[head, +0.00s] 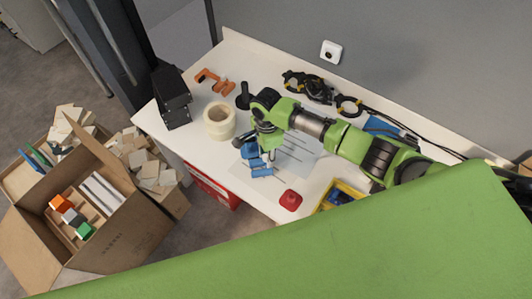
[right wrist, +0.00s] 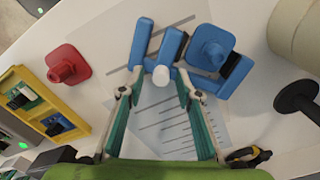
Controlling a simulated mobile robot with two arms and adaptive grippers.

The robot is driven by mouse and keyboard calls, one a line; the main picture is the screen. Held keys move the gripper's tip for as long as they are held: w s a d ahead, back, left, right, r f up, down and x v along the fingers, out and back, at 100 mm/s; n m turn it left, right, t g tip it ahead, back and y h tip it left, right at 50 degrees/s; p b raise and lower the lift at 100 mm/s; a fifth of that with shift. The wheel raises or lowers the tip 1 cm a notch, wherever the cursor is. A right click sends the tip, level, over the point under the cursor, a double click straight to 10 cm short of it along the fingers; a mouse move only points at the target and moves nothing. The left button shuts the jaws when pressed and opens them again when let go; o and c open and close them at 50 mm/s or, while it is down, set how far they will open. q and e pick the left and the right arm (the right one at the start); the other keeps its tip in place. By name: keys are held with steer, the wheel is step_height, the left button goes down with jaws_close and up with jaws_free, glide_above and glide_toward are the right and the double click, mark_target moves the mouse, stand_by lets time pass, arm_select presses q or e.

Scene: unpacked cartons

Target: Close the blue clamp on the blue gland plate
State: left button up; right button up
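In the right wrist view the blue clamp (right wrist: 172,46) lies on the white table with its bars and a white round end between my right fingers. The blue gland plate (right wrist: 212,47), a rounded square with a raised round middle, lies right of the clamp's bars, beside a black pad and another blue part. Whether the jaws touch the plate I cannot tell. My right gripper (right wrist: 158,90) is open, its fingertips on either side of the white end. In the head view the blue parts (head: 260,170) show below it, partly hidden. My left gripper is not in view.
A red gland plate (head: 290,200) and a yellow bin (head: 342,194) stand near the front edge. A tape roll (head: 219,121), a black stand (head: 244,97), an orange clamp (head: 215,80) and a black box (head: 171,97) stand left and behind. Cartons (head: 110,205) stand on the floor.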

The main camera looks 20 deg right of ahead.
mark_target(266, 156)
steer(key=shift+w+a+r, duration=0.1)
steer(key=shift+r, duration=0.5)
step_height(266, 156, up, 11)
steer(key=shift+f, duration=0.1)
